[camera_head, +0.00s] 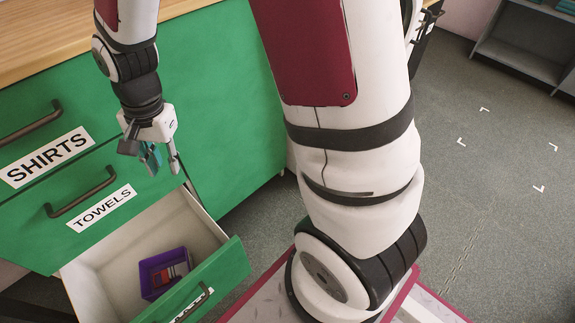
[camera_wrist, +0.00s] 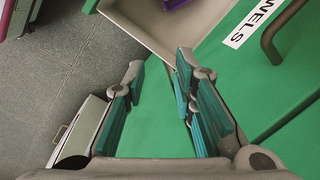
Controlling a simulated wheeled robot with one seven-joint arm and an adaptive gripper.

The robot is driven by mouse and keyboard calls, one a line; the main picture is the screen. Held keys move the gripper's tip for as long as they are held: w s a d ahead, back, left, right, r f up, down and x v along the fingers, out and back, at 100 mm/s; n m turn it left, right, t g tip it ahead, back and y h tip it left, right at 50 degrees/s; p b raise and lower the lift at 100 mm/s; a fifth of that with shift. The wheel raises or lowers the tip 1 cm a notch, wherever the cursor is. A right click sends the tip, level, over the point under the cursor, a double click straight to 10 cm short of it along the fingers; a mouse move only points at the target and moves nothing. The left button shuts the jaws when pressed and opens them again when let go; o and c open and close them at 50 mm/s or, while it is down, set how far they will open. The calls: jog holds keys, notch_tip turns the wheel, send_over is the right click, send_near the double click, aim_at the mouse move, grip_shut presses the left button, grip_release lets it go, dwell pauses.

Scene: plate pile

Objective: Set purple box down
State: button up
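A purple box (camera_head: 166,274) sits on the floor of the open bottom drawer (camera_head: 106,254), with small red, blue and dark items inside it. Only a sliver of the purple box (camera_wrist: 174,3) shows at the top edge of the wrist view. My gripper (camera_head: 163,163) is above the drawer's back end, close to the green cabinet front, pointing down. In the wrist view my gripper (camera_wrist: 160,75) has its teal-padded fingers apart with nothing between them. It is apart from the purple box.
The green cabinet (camera_head: 226,95) has closed drawers labelled SHIRTS (camera_head: 46,156) and TOWELS (camera_head: 101,208), with protruding handles. A wooden top (camera_head: 50,38) is above. A grey shelf (camera_head: 522,42) stands far right. Grey floor with white corner marks is clear on the right.

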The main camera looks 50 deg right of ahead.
jog(key=s+d+r+n+h, duration=0.1)
jog(key=s+d+r+n, duration=0.15)
jog(key=s+r, duration=0.4)
jog(key=s+d+r+n, duration=0.2)
jog(key=s+r+n, duration=0.1)
jog(key=s+r, duration=0.35)
jog(key=s+d+r+n, duration=0.1)
jog(key=s+n, duration=0.1)
jog(key=s, duration=0.6)
jog(key=s+d+r+n, duration=0.1)
jog(key=s+r+n, duration=0.1)
jog(key=s, duration=0.6)
jog(key=shift+d+r+g, duration=0.15)
jog(key=shift+d+g, duration=0.15)
jog(key=shift+d, duration=0.1)
jog(key=shift+w, duration=0.1)
notch_tip(320, 180, up, 36)
jog(key=t+p, duration=0.4)
jog(key=p, duration=3)
jog(key=shift+d+n, duration=0.2)
jog(key=shift+n, duration=0.25)
